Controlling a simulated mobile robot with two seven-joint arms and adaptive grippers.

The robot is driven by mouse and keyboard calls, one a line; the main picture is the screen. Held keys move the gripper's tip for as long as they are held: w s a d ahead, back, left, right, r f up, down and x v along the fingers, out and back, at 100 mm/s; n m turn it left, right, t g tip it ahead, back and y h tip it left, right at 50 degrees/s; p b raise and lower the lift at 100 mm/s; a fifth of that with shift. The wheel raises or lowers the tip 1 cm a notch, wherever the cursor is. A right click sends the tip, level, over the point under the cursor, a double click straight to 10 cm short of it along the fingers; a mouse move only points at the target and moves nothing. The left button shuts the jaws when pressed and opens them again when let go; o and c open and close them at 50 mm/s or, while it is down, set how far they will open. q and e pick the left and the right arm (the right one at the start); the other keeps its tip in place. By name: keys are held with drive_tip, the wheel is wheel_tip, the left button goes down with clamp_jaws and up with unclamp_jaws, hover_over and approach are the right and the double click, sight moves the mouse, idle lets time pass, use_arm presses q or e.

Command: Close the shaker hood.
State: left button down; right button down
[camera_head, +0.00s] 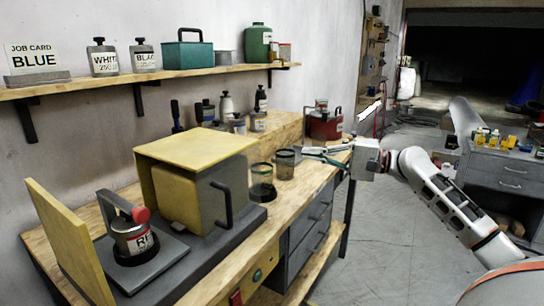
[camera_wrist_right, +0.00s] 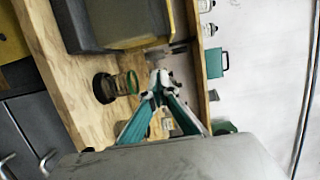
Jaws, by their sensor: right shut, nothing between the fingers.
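The shaker (camera_head: 215,232) is a grey base on the bench, with a yellow hood (camera_head: 190,150) over its right part. A black handle (camera_head: 224,206) is on the hood's front right. The hood stands clear of a clamped can (camera_head: 133,236) with a red and white label, which sits exposed on the left part. An upright yellow panel (camera_head: 62,245) stands at the left end. My right gripper (camera_head: 306,151) is shut and empty, above the bench right of the hood. Its teal fingers meet at the tips in the wrist view (camera_wrist_right: 160,76). My left gripper is not in view.
Two glass jars (camera_head: 285,163) (camera_head: 262,180) stand between the hood and my right gripper. Behind are several bottles (camera_head: 226,104), a wooden box (camera_head: 275,130) and a red pot (camera_head: 325,125). A wall shelf (camera_head: 150,80) runs above. Floor right of the bench is clear.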

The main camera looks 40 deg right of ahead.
drive_tip(key=w+a, duration=0.5)
drive_tip(key=a, duration=0.4)
drive_tip(key=shift+w, duration=0.3)
idle(0.3)
drive_tip(key=shift+a, duration=0.1)
